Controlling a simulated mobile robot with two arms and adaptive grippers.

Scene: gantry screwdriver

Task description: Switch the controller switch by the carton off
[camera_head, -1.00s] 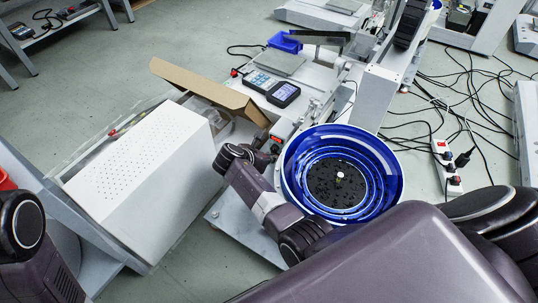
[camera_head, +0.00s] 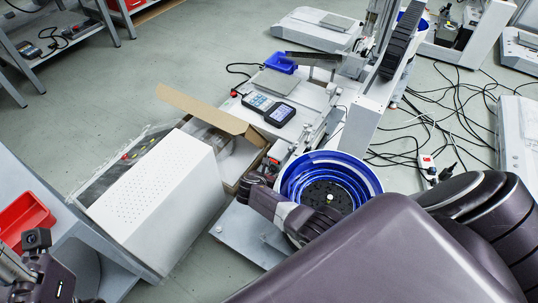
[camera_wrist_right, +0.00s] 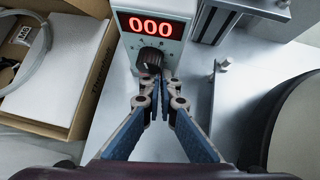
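The controller (camera_wrist_right: 158,22) is a white box with a red lit display reading 000 and a black knob below it. In the right wrist view it stands right beside the open carton (camera_wrist_right: 60,70). The carton also shows in the head view (camera_head: 205,110). My right gripper (camera_wrist_right: 160,82) points at the controller front, its tips just below the knob and close together with nothing visible between them. In the head view the right gripper (camera_head: 250,185) is near the carton's corner and partly covers the controller. My left gripper (camera_head: 45,265) is at the lower left, its fingers unclear.
A blue-rimmed bowl feeder (camera_head: 365,178) stands right of my right gripper. A white perforated box (camera_head: 150,205) is left of the carton. A handheld meter (camera_head: 279,114) and a blue tray (camera_head: 282,63) lie behind. A red tray (camera_head: 22,215) is at the left.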

